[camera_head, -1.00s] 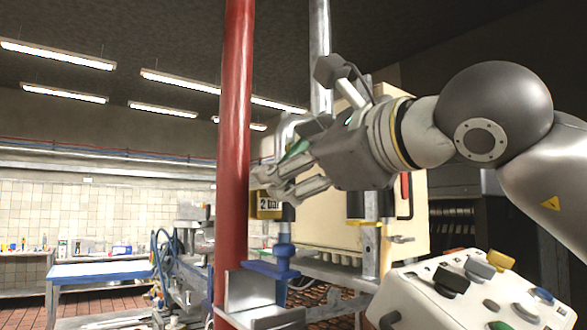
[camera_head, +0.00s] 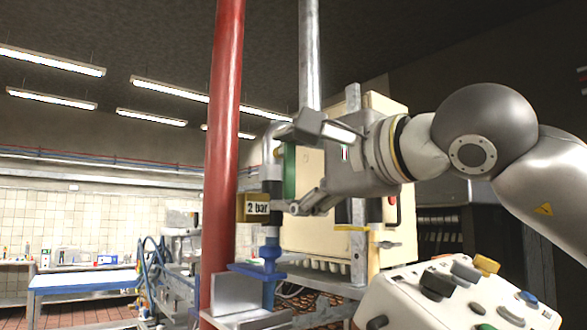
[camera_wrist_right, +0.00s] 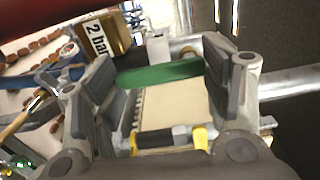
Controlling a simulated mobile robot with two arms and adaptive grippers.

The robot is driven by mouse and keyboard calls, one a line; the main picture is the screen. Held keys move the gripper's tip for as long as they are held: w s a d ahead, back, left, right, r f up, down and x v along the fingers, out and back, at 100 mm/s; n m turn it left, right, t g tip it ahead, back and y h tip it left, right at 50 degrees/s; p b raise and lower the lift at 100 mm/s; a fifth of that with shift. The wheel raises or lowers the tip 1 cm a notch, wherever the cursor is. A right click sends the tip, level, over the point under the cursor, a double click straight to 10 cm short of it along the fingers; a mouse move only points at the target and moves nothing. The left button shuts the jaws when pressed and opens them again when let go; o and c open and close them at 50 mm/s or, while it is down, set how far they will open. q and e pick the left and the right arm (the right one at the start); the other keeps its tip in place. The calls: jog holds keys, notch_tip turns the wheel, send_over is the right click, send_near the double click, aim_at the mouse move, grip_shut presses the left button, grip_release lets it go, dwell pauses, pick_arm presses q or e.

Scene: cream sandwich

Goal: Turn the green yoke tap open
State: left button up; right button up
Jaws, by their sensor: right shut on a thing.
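The green yoke tap (camera_head: 290,171) shows in the head view as an upright green bar on the pipe, above the yellow "2 bar" tag. In the right wrist view its green handle (camera_wrist_right: 160,72) spans the space between my fingers. My right gripper (camera_head: 294,172) is shut on the green handle, with one finger above it and one below in the head view. In the right wrist view the pads of my right gripper (camera_wrist_right: 158,80) are at the two ends of the handle. My left gripper is not in view.
A thick red pipe (camera_head: 223,150) stands just left of the tap. The "2 bar" tag (camera_head: 253,208) and a blue valve (camera_head: 268,254) are below it. A cream cabinet (camera_head: 320,235) stands behind. A control box (camera_head: 455,300) is at lower right.

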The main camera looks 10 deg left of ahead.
jog(key=shift+f, duration=0.25)
dwell(0.3)
jog(key=o, duration=1)
jog(key=shift+r, duration=0.1)
jog(key=shift+o, duration=0.2)
jog(key=shift+d+r, duration=0.1)
jog(key=shift+s+d, duration=0.25)
jog(key=v, duration=1.1)
jog(key=shift+s, duration=0.1)
